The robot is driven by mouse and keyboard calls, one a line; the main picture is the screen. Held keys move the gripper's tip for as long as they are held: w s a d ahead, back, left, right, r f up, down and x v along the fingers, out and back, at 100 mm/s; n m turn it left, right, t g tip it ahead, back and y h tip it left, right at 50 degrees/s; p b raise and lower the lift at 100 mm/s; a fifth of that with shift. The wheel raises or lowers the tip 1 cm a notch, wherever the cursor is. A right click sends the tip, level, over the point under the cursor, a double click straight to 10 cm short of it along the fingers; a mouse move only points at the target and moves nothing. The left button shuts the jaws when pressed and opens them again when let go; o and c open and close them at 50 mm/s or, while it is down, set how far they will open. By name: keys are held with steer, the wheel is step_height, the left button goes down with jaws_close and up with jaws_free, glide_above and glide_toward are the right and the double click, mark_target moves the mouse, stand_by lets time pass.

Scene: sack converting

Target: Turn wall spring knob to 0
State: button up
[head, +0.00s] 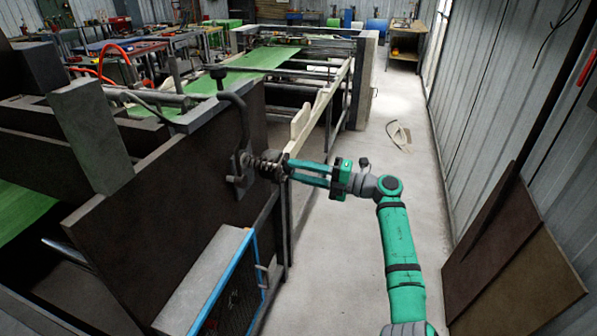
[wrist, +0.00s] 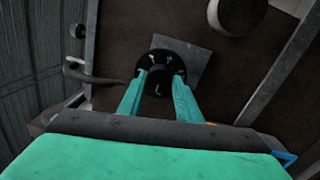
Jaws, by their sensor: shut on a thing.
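The wall spring knob (wrist: 160,63) is a round black dial with small white marks, seen nearly face-on in the wrist view. I cannot read which mark it stands at. It sits in front of a grey plate (wrist: 190,52) on a dark brown panel. In the head view a coiled spring (head: 264,167) stands out from the panel's side, with the dial end (head: 280,174) at my fingertips. My green gripper (head: 290,172) reaches in from the right and is shut on the knob, one finger at each side, as the wrist view also shows (wrist: 159,84).
The dark machine panel (head: 165,170) fills the left. A bent grey bar (head: 233,92) rises above the knob. A blue-framed mesh guard (head: 232,290) is below. The concrete floor (head: 345,265) is open to the right, up to brown boards (head: 515,265) against the corrugated wall.

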steer(key=n, duration=0.5)
steer(key=shift+d+n, duration=0.15)
steer(key=shift+n, duration=0.25)
steer(key=shift+f+n+g, duration=0.1)
steer(key=shift+n+g, duration=0.3)
steer(key=shift+n, duration=1.9)
steer(key=shift+w, duration=0.1)
steer(key=o, duration=1)
steer(key=shift+o, duration=0.2)
steer(key=v, duration=1)
steer(key=shift+d, duration=0.35)
